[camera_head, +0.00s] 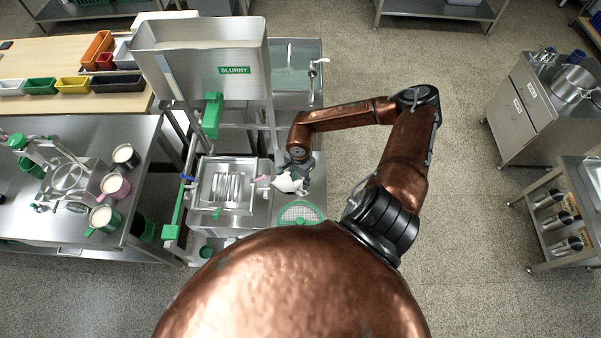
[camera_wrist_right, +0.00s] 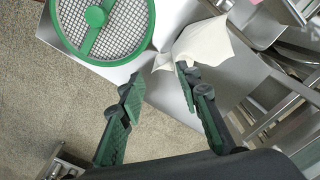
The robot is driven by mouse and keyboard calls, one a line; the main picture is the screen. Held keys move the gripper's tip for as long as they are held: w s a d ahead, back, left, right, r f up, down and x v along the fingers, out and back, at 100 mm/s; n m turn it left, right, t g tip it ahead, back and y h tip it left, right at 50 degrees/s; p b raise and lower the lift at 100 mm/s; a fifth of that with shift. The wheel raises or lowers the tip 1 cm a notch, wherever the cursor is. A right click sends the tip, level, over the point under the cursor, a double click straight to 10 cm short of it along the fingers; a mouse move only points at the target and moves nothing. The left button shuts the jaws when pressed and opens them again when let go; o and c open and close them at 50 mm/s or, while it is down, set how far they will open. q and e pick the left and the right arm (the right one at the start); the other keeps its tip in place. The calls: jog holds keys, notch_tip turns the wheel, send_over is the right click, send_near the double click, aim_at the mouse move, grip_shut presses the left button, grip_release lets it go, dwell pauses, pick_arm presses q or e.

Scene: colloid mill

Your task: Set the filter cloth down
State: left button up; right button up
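The white filter cloth (camera_head: 288,184) is a crumpled piece beside the metal unit under the slurry hopper, just below my right gripper (camera_head: 299,166). In the right wrist view the cloth (camera_wrist_right: 207,52) lies past the tip of the right-hand finger and seems to touch or overlap it. There my right gripper (camera_wrist_right: 157,87) has its two green-padded fingers spread apart, with nothing between them. The cloth's underside is hidden, so I cannot tell how it is supported. My left gripper is not in view.
A round green-rimmed mesh screen (camera_head: 300,213) lies on a pale surface close to the cloth. The slurry hopper (camera_head: 205,60) stands at the back. A steel table (camera_head: 75,225) with several mugs is on the left. Open floor lies to the right.

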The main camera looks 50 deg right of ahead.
jog(key=shift+w+f, duration=0.25)
jog(key=shift+w, duration=0.05)
jog(key=shift+c, duration=0.8)
jog(key=w+f, duration=0.1)
jog(key=f, duration=0.1)
jog(key=w+f, duration=0.1)
jog(key=f, duration=0.1)
jog(key=shift+w+d, duration=0.1)
jog(key=shift+w, duration=0.05)
grip_shut()
jog(key=shift+f, duration=0.45)
notch_tip(320, 180, down, 5)
jog(key=b, duration=0.4)
jog(key=shift+r, duration=0.1)
